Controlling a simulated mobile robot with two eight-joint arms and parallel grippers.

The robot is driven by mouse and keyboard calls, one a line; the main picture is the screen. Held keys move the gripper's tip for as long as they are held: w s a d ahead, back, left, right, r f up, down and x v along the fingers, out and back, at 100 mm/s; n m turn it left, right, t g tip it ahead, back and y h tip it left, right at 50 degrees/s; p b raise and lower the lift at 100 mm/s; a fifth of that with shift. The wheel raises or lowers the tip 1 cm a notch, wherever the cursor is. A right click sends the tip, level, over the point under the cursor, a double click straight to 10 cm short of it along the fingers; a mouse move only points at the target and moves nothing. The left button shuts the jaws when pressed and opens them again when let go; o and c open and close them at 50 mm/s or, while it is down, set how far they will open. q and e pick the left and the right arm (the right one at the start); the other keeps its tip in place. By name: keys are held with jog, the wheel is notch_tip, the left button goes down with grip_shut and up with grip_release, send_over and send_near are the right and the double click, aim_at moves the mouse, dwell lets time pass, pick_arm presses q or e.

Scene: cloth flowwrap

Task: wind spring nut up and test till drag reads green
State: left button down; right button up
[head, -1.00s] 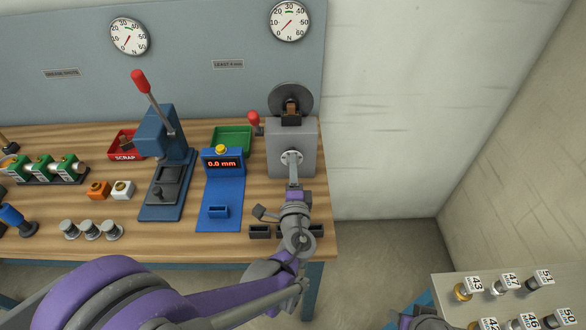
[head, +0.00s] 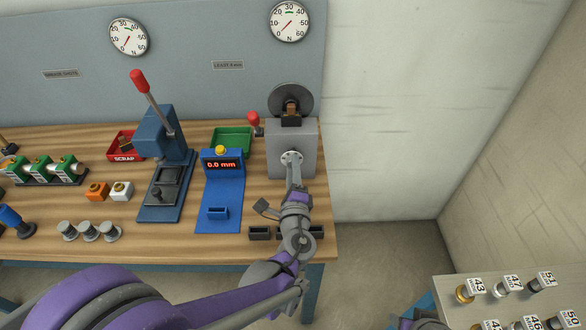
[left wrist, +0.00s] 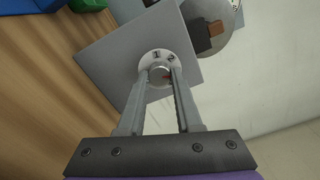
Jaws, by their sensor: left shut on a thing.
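The grey drag-test box (head: 290,140) stands at the right end of the bench, with a dark disc (head: 291,100) and a brown block on top. On its front is a round pale collar with marks, around the small spring nut (left wrist: 160,75). My left gripper (left wrist: 160,78) is shut on the nut, its fingers on either side. In the head view my left gripper (head: 292,165) reaches the box front and hides the nut. My right gripper is not in view.
A red-knobbed lever (head: 254,120) is left of the box. A blue gauge stand (head: 221,185) reads 0.0 mm. A blue press (head: 165,165), a green bin (head: 232,138) and a red scrap bin (head: 124,145) stand further left. Small dark holders (head: 260,233) sit at the front edge.

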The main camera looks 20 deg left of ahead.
pick_arm(q)
jog(key=c, duration=0.6)
grip_release()
jog(key=v, duration=1.1)
